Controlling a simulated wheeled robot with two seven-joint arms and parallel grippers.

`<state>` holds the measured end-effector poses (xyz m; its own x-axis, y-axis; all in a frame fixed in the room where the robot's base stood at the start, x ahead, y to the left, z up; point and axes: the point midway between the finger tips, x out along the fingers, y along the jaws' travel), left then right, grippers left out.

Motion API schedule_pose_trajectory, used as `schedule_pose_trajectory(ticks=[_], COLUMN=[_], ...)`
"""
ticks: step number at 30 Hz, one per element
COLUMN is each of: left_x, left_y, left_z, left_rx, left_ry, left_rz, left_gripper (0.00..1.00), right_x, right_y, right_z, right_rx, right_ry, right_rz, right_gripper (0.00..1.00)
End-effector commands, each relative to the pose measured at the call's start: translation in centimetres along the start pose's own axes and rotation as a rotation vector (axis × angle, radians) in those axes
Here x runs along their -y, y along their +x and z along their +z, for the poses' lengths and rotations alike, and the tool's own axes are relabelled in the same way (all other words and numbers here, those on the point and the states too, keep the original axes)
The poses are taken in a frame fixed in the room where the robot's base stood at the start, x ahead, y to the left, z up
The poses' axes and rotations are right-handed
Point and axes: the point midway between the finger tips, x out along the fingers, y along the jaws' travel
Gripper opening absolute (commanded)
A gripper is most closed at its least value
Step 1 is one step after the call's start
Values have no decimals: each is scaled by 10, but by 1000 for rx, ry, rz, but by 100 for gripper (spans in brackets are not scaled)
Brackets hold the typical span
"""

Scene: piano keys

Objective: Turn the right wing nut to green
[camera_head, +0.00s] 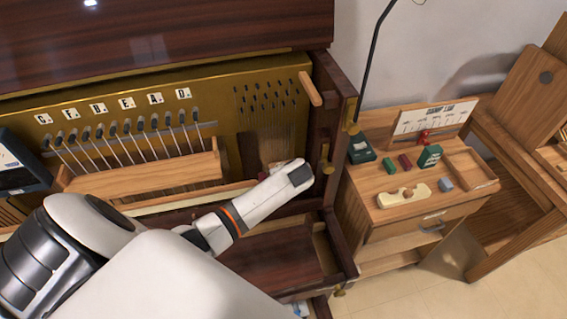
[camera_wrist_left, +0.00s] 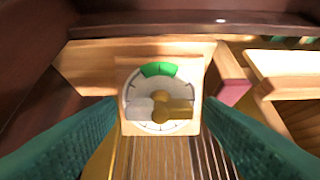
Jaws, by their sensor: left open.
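In the left wrist view, a brass wing nut (camera_wrist_left: 177,112) sits at the centre of a round pale dial with tick marks. Its wings lie roughly horizontal; the left one looks paler and greyer. The dial's green sector (camera_wrist_left: 158,69) is at the top, away from both wings. My left gripper (camera_wrist_left: 161,106) is open, with one teal finger on each side of the dial and nothing between them but the view of the nut. In the head view my left arm reaches to the piano's right end; its fingers and the dial are hidden there. My right gripper is not in view.
The piano's dark right side post (camera_head: 334,120) with brass fittings stands beside my wrist. A wooden rail (camera_head: 150,178) and tuning pins lie left of it. A small cabinet (camera_head: 400,216) with coloured blocks stands to the right. A reddish-pink block (camera_wrist_left: 234,92) is right of the dial.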

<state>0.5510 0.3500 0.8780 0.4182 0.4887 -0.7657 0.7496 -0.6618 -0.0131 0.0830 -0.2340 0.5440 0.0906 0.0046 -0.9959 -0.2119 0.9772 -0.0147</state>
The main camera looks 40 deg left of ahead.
Motion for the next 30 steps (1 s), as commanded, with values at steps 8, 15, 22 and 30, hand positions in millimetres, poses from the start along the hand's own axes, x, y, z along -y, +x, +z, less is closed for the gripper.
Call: schedule_pose_trajectory(ticks=[8,15,22,30], left_x=[0,0,0,0], left_y=[10,17,17,13], left_z=[1,1,0,0], left_rx=[0,1,1,1], left_ry=[0,0,0,0], left_rz=[-1,-1,0,-1], left_gripper=[62,62,62,62], right_x=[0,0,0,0], right_y=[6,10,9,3], right_z=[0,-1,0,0], right_rx=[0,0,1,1], right_ry=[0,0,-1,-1], right_rz=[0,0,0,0], right_gripper=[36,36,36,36])
